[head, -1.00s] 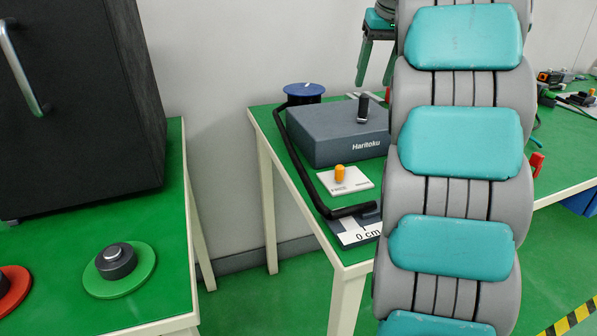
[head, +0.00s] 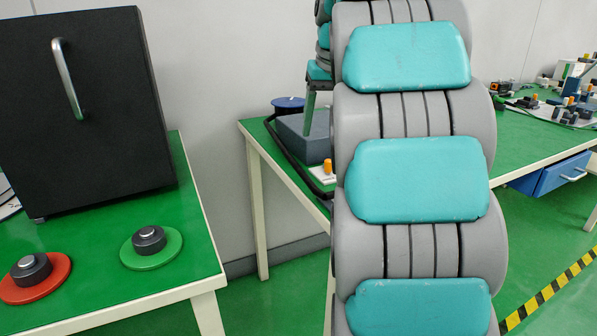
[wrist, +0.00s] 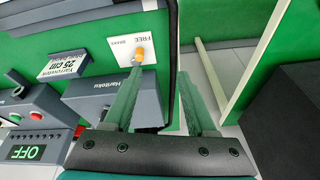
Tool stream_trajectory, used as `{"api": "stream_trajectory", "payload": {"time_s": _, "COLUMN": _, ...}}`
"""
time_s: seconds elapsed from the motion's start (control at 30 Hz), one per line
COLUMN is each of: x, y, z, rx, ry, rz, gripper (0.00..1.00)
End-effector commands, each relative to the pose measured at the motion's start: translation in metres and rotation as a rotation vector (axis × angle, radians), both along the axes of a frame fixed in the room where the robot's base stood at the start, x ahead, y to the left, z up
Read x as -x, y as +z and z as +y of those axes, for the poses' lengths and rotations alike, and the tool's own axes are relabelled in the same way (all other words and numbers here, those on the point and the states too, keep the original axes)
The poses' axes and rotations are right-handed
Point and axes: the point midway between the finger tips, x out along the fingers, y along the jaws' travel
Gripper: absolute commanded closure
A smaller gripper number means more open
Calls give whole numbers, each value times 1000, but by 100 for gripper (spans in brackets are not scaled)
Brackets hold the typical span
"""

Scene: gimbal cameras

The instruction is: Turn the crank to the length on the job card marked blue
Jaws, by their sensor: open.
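The dark Haritoku box (head: 300,138) stands on the far green table, half hidden by my arm in the head view. The wrist view also shows the Haritoku box (wrist: 108,88). The crank cannot be made out clearly now. A white card (wrist: 62,66) in the wrist view reads "25 cm"; its colour mark is too small to tell. An orange peg (wrist: 139,56) stands on a white plate (wrist: 120,44) marked FREE and BRAKE. My gripper (wrist: 164,78) is open and empty, with its fingers over the table edge beside the box and plate.
A black cabinet (head: 95,110) stands on the near left table, with a red-based button (head: 34,272) and a green-based button (head: 150,243). A blue spool (head: 288,103) sits behind the box. A display (wrist: 28,152) reads OFF. Floor shows between the tables.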

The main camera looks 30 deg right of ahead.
Motion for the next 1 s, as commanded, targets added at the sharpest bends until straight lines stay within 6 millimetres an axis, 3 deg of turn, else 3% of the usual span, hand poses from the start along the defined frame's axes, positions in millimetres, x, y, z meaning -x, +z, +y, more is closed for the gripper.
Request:
{"api": "stream_trajectory", "payload": {"time_s": 0.5, "x": 29, "y": -52, "z": 52, "rx": -49, "ry": 14, "rz": 79, "gripper": 43}}
{"api": "stream_trajectory", "payload": {"time_s": 1.0, "x": 35, "y": -62, "z": 60, "rx": -55, "ry": 17, "rz": 93, "gripper": 43}}
